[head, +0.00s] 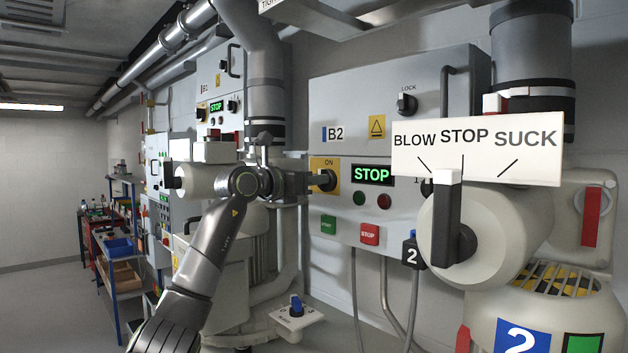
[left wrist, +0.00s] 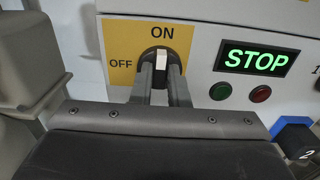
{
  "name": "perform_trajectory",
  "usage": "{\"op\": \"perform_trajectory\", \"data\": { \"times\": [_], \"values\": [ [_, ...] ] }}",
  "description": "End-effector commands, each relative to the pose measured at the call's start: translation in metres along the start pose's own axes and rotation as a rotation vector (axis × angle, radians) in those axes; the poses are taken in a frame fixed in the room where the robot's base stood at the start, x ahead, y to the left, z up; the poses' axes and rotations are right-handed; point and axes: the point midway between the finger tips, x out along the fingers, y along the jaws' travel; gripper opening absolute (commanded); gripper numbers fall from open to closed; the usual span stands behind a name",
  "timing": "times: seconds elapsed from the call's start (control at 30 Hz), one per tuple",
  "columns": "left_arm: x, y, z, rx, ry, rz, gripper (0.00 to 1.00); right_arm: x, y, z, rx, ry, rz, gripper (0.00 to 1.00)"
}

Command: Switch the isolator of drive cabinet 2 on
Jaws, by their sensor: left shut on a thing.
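Drive cabinet 2 (head: 345,96), marked B2, is a grey box on the wall. Its isolator is a black knob (left wrist: 160,56) with a white mark on a yellow plate (left wrist: 118,41) lettered ON at the top and OFF at the left. The white mark points up towards ON. My left gripper (head: 322,181) is shut on the isolator knob, one finger on each side in the left wrist view (left wrist: 160,84). In the head view the gripper partly hides the knob and the plate. My right gripper is not in view.
The cabinet's display (head: 372,174) reads STOP in green. A green button (head: 328,224) and red STOP button (head: 370,234) sit below. A large BLOW/STOP/SUCK valve (head: 490,229) stands close at the right. Cabinet B1 (head: 213,82) is further left.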

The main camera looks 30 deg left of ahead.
Motion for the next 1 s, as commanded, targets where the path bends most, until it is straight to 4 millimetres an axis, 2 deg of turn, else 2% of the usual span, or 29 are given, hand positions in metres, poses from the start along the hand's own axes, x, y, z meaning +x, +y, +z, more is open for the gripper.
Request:
{"op": "perform_trajectory", "data": {
  "times": [0.43,0.47,0.6,0.87,1.0],
  "values": [
    [0.0005,0.0,-0.0022,0.009,0.004,0.0,0.0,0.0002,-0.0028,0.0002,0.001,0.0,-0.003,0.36],
    [0.0005,0.0,-0.0022,0.009,0.004,0.0,0.18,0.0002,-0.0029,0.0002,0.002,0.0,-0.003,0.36],
    [0.0003,0.0,-0.0015,0.008,0.003,0.0,0.36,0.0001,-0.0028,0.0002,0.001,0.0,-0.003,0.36],
    [-0.0001,0.0,-0.0008,0.008,0.001,0.0,0.36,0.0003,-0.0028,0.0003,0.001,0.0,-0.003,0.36],
    [-0.0067,0.0005,-0.0023,0.01,0.0,0.001,0.36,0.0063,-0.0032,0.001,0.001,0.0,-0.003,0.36]
  ]
}}
